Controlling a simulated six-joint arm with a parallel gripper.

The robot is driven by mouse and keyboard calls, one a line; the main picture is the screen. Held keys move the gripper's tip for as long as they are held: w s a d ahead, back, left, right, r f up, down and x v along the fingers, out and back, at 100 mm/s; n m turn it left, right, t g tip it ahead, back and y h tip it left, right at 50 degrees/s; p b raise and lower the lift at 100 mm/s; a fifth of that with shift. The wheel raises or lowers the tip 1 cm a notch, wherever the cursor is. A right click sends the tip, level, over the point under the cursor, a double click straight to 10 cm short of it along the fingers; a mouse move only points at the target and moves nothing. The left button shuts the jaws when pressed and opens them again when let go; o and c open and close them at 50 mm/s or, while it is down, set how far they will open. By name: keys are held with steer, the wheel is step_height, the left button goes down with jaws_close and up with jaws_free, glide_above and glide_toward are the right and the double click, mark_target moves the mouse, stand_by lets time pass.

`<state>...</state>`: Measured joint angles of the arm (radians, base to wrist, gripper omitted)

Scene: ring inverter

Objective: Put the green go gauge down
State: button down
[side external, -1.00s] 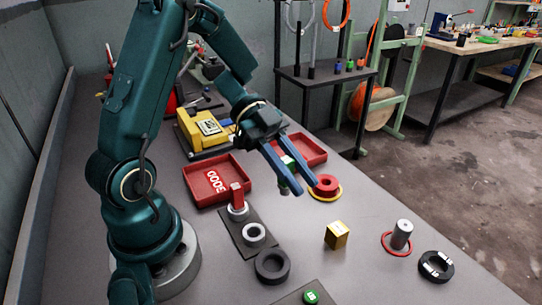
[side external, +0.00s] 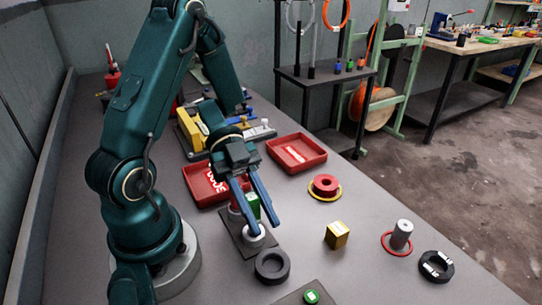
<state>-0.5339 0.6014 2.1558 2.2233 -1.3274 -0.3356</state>
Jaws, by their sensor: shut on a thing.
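My gripper (side external: 266,230) is shut on the green go gauge (side external: 253,206), a green block between its two blue fingers. The gauge is above the grey ring (side external: 250,240) on a dark plate (side external: 233,236). The near finger covers part of the ring and the lower end of the gauge, so I cannot tell whether the gauge touches the ring or enters it. A red gauge (side external: 235,205) stands just behind on the same plate, partly hidden by my gripper.
A black ring (side external: 272,267) lies close in front of the plate. Red trays (side external: 297,153) are behind. To the right are a red spool (side external: 325,185), a yellow box (side external: 337,235), a grey cylinder (side external: 401,235) and a black clamp ring (side external: 436,266). Bare table lies between them.

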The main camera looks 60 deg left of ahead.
steer(key=shift+f, duration=1.6)
steer(key=c, duration=0.7)
jaws_free()
